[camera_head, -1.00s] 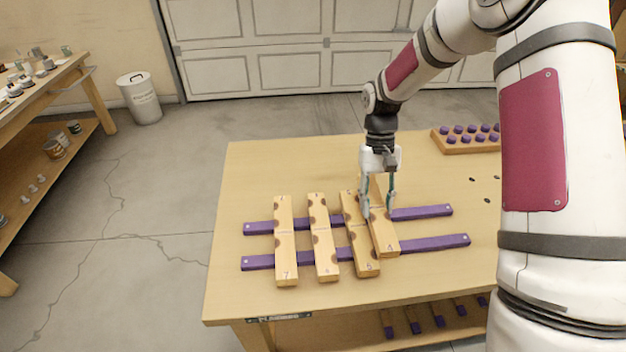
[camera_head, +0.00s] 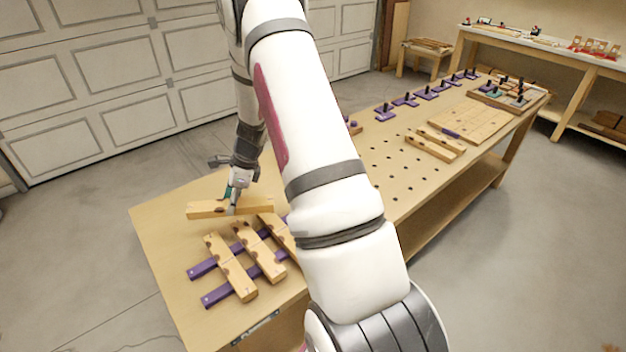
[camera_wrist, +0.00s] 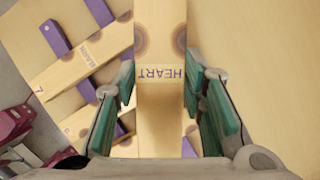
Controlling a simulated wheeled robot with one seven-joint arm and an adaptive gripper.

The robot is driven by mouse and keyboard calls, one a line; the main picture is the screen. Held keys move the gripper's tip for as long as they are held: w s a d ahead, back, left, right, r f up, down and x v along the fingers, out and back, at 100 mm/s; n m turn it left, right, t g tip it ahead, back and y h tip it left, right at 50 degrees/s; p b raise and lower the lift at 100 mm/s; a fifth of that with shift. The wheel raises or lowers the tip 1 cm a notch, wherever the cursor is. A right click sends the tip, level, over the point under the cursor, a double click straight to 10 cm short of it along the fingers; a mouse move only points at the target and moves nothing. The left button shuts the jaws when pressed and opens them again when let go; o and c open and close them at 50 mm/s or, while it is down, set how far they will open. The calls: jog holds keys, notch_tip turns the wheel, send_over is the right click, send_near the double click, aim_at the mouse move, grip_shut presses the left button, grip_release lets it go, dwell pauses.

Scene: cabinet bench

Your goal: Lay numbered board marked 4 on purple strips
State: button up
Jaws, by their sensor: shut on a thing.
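My gripper (camera_head: 232,203) is shut on a wooden board (camera_head: 259,206), with a finger on each side of it. In the wrist view the held board (camera_wrist: 160,55) reads HEART and has brown round marks; its number cannot be read. In the head view it lies crosswise to the other boards, seemingly above the table behind them. Two purple strips (camera_head: 213,298) lie on the table. Three wooden boards lie across them: a left one (camera_head: 230,267), a middle one (camera_head: 259,251) and a right one (camera_head: 281,236), partly hidden by my arm.
The bench (camera_head: 163,232) is bare to the left of the boards. Further right it has several holes, a wooden panel (camera_head: 468,124), two loose boards (camera_head: 436,143) and several purple pegged blocks (camera_head: 405,100). My arm hides the middle of the bench.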

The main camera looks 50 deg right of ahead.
aim_at(268, 196)
jog(key=s+d+m, duration=0.2)
jog(key=s+d+r+m+h+p, duration=0.1)
jog(key=d+m, duration=0.1)
jog(key=d, duration=0.1)
jog(key=s+d+m+t+h, duration=0.1)
jog(key=s+d, duration=0.1)
jog(key=d, duration=0.1)
jog(key=shift+s+r+m+p, duration=0.15)
jog(key=shift+s+m+p, duration=0.2)
jog(key=shift+m+p, duration=0.05)
jog(key=s+d+f+m+h+b, duration=0.2)
jog(key=s+d+m, duration=0.4)
jog(key=s+d, duration=0.1)
jog(key=shift+s+d, duration=0.2)
jog(key=shift+d, duration=0.05)
jog(key=shift+f+b, duration=0.1)
jog(key=shift+b, duration=0.2)
notch_tip(268, 196, down, 7)
jog(key=b, duration=0.9)
jog(key=shift+s, duration=0.15)
jog(key=shift+f+b, duration=1.1)
jog(key=shift+b, duration=0.75)
dwell(2.3)
